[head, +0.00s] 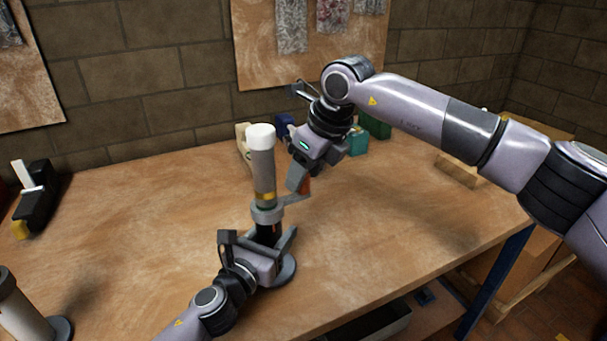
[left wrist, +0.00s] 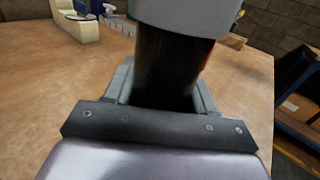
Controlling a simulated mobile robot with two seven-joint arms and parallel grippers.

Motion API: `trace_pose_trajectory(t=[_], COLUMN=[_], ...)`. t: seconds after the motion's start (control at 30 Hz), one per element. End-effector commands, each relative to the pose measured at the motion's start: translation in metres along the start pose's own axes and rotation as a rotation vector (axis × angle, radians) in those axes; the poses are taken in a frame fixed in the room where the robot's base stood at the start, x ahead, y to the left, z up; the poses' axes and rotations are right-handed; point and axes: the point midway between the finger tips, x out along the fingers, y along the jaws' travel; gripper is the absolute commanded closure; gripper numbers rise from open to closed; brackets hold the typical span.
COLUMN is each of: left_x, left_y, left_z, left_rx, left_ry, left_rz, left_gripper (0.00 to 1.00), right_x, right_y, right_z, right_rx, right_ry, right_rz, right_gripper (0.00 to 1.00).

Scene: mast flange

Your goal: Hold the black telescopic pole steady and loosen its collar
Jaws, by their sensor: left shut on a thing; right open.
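The telescopic pole stands upright on a round base (head: 284,271). Its upper tube (head: 264,172) is grey with a white cap and a yellow band; its black lower tube (head: 265,234) also shows in the left wrist view (left wrist: 170,65). A grey collar (head: 267,214) sits between them, with a lever (head: 292,200) pointing right and a red part near its end. My left gripper (head: 262,240) is shut on the black tube below the collar. My right gripper (head: 300,184) is open beside the lever's end; whether it touches is unclear.
A black and white tool (head: 36,195) lies at the left of the workbench (head: 140,205). Another grey post (head: 22,312) stands at the lower left. Several small items, including a teal box (head: 358,141), stand behind the pole.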

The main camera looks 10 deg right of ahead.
Motion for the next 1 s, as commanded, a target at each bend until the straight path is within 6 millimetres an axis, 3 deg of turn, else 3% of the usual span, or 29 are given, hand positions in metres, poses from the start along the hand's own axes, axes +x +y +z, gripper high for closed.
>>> trace_pose_trajectory(t=[0.3,0.5,1.0], left_x=[0.000,0.000,0.000], left_y=[0.001,0.001,0.001], left_z=[-0.002,-0.002,-0.002], left_rx=[-0.001,-0.001,-0.002], left_ry=[0.004,0.003,0.003], left_rz=[0.002,0.002,0.002], left_gripper=[0.96,0.96,0.96], right_x=[-0.068,-0.098,-0.107], right_y=[-0.001,-0.001,-0.001], right_z=[0.001,0.000,0.000], right_rx=[0.001,0.001,0.001], right_ry=[-0.005,-0.003,-0.002], right_rz=[-0.004,-0.003,-0.001], right_gripper=[0.49,0.49,0.49])
